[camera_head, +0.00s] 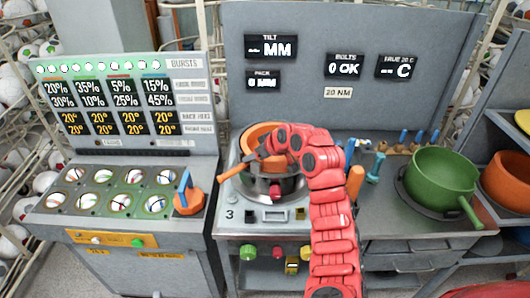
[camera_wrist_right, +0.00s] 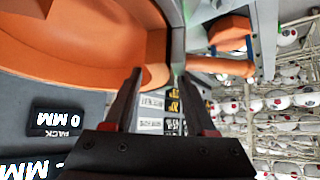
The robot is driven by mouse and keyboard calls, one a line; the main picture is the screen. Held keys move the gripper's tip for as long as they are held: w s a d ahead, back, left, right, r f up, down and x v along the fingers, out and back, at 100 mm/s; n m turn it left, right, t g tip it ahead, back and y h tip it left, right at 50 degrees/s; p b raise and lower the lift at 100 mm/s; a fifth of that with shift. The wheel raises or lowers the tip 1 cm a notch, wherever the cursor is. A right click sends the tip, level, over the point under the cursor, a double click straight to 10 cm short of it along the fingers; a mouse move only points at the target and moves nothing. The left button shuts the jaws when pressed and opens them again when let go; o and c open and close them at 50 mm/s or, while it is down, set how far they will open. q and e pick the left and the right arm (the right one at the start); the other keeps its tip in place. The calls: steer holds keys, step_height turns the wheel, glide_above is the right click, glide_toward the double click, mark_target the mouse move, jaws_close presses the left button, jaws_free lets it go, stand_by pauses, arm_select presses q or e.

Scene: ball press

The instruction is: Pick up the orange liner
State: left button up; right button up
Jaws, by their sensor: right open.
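The orange liner (camera_head: 262,137) is a bowl with a side handle (camera_head: 231,172), seated in the round metal press pot on the left half of the bench. My red right arm reaches over its right side, and its wrist hides part of the bowl. In the right wrist view the liner (camera_wrist_right: 95,40) fills the upper left. My right gripper (camera_wrist_right: 160,88) is open, its two dark fingers pointing at the liner's rim near the handle. I cannot tell whether they touch it. My left gripper is not in view.
A green pot (camera_head: 442,178) sits on the right of the bench, with an orange bowl (camera_head: 508,180) on the shelf beyond. A panel with a ball tray (camera_head: 72,205) and an orange knob with a blue lever (camera_head: 187,199) stands left. Small tools stand right of the arm.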

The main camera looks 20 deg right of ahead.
steer(key=shift+w+a+f, duration=0.15)
steer(key=shift+w+f, duration=0.15)
steer(key=shift+w, duration=0.05)
steer(key=shift+s+d+r, duration=0.2)
steer(key=shift+s+d, duration=0.1)
steer(key=shift+s, duration=0.1)
steer(key=shift+c, duration=0.5)
steer(key=shift+s+d+r, duration=0.1)
steer(key=shift+s+d, duration=0.05)
steer(key=shift+s, duration=0.05)
steer(key=shift+c, duration=1.2)
steer(key=shift+w+a, duration=0.2)
steer(key=shift+w, duration=0.05)
jaws_close()
steer(key=shift+d, duration=0.1)
